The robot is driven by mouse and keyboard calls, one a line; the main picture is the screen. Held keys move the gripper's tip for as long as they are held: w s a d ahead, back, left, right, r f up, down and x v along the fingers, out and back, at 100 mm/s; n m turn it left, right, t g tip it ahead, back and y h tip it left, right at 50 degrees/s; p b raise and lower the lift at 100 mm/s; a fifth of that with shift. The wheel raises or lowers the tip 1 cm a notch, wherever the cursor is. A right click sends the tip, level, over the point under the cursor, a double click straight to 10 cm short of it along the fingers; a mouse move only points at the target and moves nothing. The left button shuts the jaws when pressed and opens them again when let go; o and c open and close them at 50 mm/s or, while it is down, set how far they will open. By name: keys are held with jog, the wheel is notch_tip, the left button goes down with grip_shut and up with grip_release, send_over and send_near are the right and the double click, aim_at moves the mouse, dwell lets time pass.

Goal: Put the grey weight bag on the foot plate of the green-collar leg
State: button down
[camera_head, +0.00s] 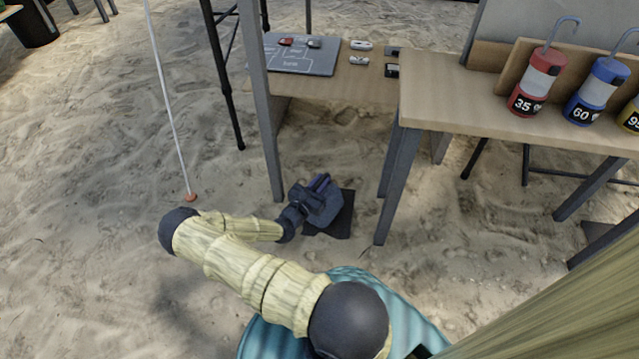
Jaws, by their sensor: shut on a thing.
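My gripper (318,187) is low over the sand, near the middle of the view. It is shut on the grey weight bag (327,209), a small blue-grey lump partly hidden by the gripper. The bag is above or on a flat dark foot plate (340,228) lying on the sand; I cannot tell whether they touch. The plate's near and right edges show past the bag. No green collar is visible, so I cannot tell which leg this plate belongs to.
A lower shelf holds a grey board (300,60) and small items. Table legs stand close behind and right of my gripper. A white line (168,100) slants down to an orange foot at left. Open sand lies left.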

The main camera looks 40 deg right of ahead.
jog(key=shift+r, duration=0.1)
jog(key=c, duration=1.7)
grip_release()
jog(key=shift+f, duration=0.2)
jog(key=o, duration=0.3)
jog(key=shift+o, duration=0.2)
jog(key=shift+r, duration=0.1)
jog(key=shift+a+r, duration=0.15)
jog(key=shift+a, duration=0.05)
jog(key=p+v, duration=0.5)
jog(key=v, duration=0.6)
jog(key=shift+a+p, duration=0.3)
jog(key=shift+p, duration=0.05)
jog(key=shift+s, duration=0.15)
